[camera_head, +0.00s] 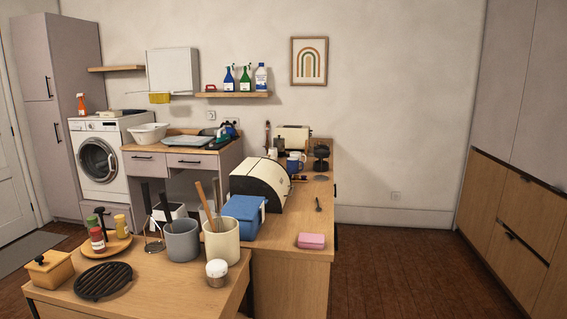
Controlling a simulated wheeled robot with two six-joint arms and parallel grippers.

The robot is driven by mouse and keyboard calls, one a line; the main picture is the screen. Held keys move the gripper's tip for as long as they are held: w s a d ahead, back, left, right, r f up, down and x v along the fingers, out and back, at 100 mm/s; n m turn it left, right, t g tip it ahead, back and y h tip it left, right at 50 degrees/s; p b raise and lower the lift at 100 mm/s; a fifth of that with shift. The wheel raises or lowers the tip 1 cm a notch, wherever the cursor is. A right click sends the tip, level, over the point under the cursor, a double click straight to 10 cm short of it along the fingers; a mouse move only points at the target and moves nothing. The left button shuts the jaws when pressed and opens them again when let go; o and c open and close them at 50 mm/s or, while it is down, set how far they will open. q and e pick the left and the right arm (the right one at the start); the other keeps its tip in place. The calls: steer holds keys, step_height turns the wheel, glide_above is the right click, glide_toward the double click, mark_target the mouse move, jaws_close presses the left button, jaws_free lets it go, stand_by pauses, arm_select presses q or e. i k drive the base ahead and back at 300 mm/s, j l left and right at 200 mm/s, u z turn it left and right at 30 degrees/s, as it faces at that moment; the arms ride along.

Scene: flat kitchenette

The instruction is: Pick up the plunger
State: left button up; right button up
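I cannot make out a plunger for certain in the head view. Neither of my grippers is in view. Two upright dark-handled tools (147,201) show behind the grey crock on the near counter; their lower parts are partly hidden, and I cannot tell what they are. Wooden handles (217,202) stand up out of the cream crock (222,244); what they belong to is hidden inside.
A bread box (258,184) stands behind. A washing machine (103,162) is at left. The floor (400,268) at right is clear.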

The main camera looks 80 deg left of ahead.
mark_target(322, 154)
steer(key=u, duration=2.5)
steer(key=i+l+z, duration=0.4)
steer(key=i+l, duration=0.15)
steer(key=l, duration=0.25)
steer(key=i+l+z, duration=0.4)
steer(key=i+l, duration=0.2)
steer(key=i+u, duration=0.2)
steer(key=i, duration=0.35)
steer(key=i+l+u, duration=0.2)
steer(key=i, duration=0.3)
steer(key=i+l+u, duration=0.2)
steer(key=i, duration=0.35)
